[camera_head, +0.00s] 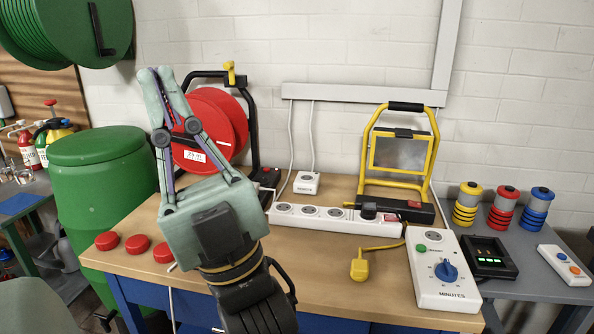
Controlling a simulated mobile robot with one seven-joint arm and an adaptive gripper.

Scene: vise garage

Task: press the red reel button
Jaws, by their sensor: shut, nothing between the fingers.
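The red cable reel (226,112) stands in a black frame at the back left of the wooden bench, partly hidden behind my gripper. A black box (265,177) sits at the foot of its frame, with a small red spot on it too small to make out. My gripper (155,73) points upward in front of the reel's left side, its pale green fingers shut and empty. I cannot tell whether it touches the reel. Three red round caps, the middle one (137,244) among them, lie at the bench's front left.
A white power strip (335,218), a yellow work light (432,150), a yellow plug (359,268) and a white timer box (440,293) with a blue knob are on the bench. A green barrel (105,195) stands left. A grey side table (540,277) stands right.

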